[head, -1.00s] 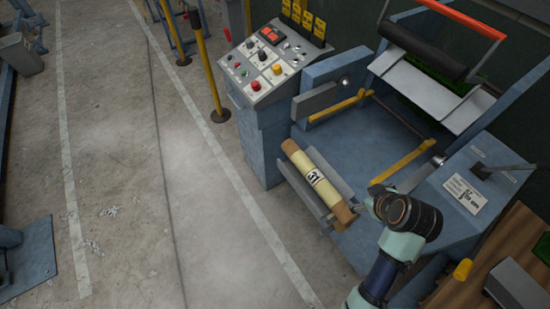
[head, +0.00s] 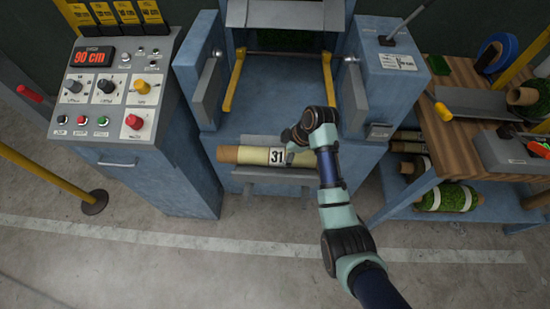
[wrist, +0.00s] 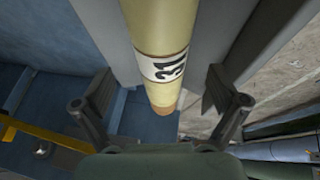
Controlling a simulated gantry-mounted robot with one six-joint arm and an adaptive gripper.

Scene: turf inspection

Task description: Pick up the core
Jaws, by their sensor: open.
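The core (head: 241,155) is a pale yellow tube with brown ends and a white label marked 31. It lies level in a grey cradle (head: 271,174) on the front of the blue machine. In the wrist view the core (wrist: 158,22) runs down the middle, with its label and one brown end showing. My gripper (wrist: 160,98) is open, with one finger on each side of the core and no visible grip on it. In the head view my arm reaches the core just right of the label, and it hides part of the core and the fingers.
A control panel (head: 112,90) reading 90 cm stands at the left. A wooden bench (head: 468,135) at the right holds tools, with green turf rolls (head: 446,199) on its lower shelf. Yellow bars (head: 234,80) flank the machine bed. The floor in front is clear.

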